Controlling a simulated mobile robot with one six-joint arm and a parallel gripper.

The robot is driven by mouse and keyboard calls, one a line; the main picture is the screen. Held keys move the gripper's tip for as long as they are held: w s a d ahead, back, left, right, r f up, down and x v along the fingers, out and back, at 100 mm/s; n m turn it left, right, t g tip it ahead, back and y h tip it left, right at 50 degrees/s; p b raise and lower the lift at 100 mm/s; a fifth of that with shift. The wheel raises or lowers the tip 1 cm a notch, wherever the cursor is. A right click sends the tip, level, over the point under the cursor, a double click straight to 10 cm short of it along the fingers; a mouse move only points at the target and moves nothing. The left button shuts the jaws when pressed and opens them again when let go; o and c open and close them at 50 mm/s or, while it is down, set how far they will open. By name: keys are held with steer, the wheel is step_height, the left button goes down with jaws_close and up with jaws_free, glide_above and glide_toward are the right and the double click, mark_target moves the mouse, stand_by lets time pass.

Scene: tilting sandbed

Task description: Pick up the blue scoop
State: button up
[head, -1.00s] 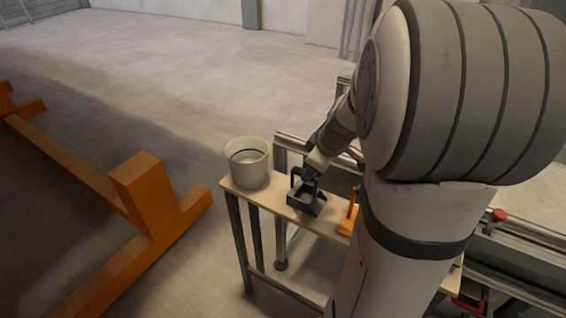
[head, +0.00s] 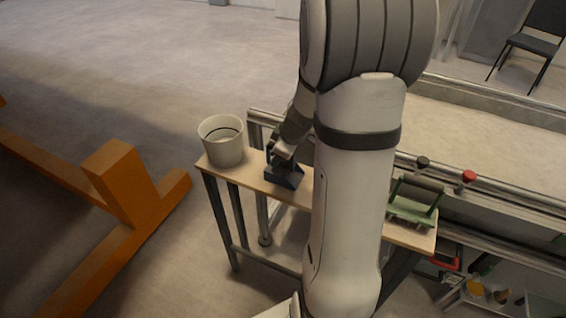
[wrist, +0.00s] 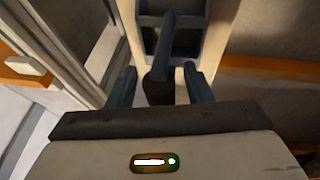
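The blue scoop (head: 284,178) is a dark blue, box-like scoop on the narrow wooden table, right of the white bucket. My gripper (head: 279,155) is down at the scoop's handle. In the wrist view, the scoop (wrist: 187,42) lies ahead with its thick handle (wrist: 160,62) pointing back at me. The two fingers of my gripper (wrist: 160,88) stand on either side of the handle, with gaps showing between fingers and handle. The gripper is open around it. My arm hides part of the table in the head view.
A white bucket (head: 222,141) stands at the table's left end. A green tool with a dark roller (head: 414,200) is at the right end. The sandbed (head: 490,125) with its metal rails lies behind. An orange beam frame (head: 125,185) stands on the floor at left.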

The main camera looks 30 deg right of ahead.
jaws_close()
steer(key=shift+r, duration=0.15)
stand_by(0.4)
steer(key=shift+r, duration=0.55)
step_height(320, 180, up, 2)
steer(key=shift+r, duration=0.1)
steer(key=s+a+b, duration=0.2)
steer(key=s+a, duration=0.9)
steer(key=a, duration=0.3)
steer(key=shift+a, duration=0.15)
